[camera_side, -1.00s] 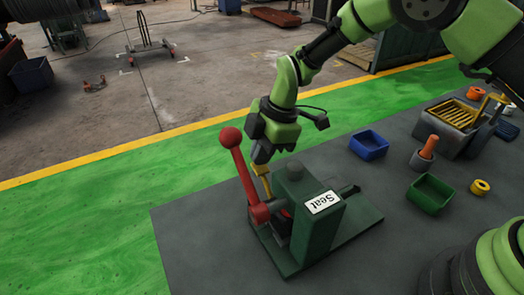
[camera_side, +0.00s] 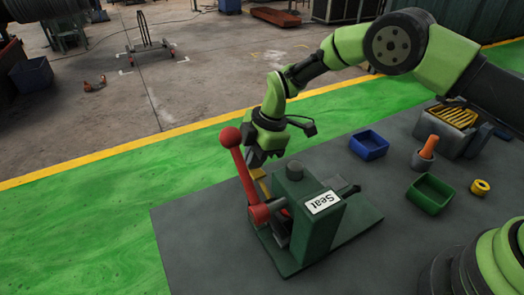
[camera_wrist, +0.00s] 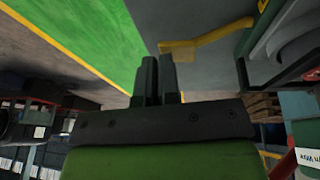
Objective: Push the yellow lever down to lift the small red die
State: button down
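The yellow lever (camera_side: 262,187) rises between the red-handled arm and the green press body (camera_side: 318,232). In the wrist view the yellow lever (camera_wrist: 215,36) runs to a flat pad just beyond my fingertips. My gripper (camera_side: 257,162) is over the lever's upper end, fingers pointing down. In the wrist view my gripper (camera_wrist: 158,58) has its two fingers together, with nothing seen between them. I cannot tell whether they touch the pad. A small red patch (camera_side: 286,213) shows low beside the press body; I cannot tell if it is the die.
A red lever with a ball knob (camera_side: 230,137) stands close left of my gripper. Blue (camera_side: 369,145) and green (camera_side: 431,194) bins, a yellow ring (camera_side: 480,187) and an orange-handled tool (camera_side: 428,148) lie to the right.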

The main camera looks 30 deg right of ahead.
jog(key=shift+w+f, duration=0.3)
jog(key=shift+f, duration=0.35)
jog(key=shift+r, duration=0.15)
dwell(0.5)
jog(key=shift+r, duration=0.8)
jog(key=shift+r, duration=0.3)
notch_tip(320, 180, up, 13)
jog(key=w+d, duration=0.2)
jog(key=d, duration=0.1)
jog(key=shift+f, duration=0.2)
jog(key=shift+a, duration=0.1)
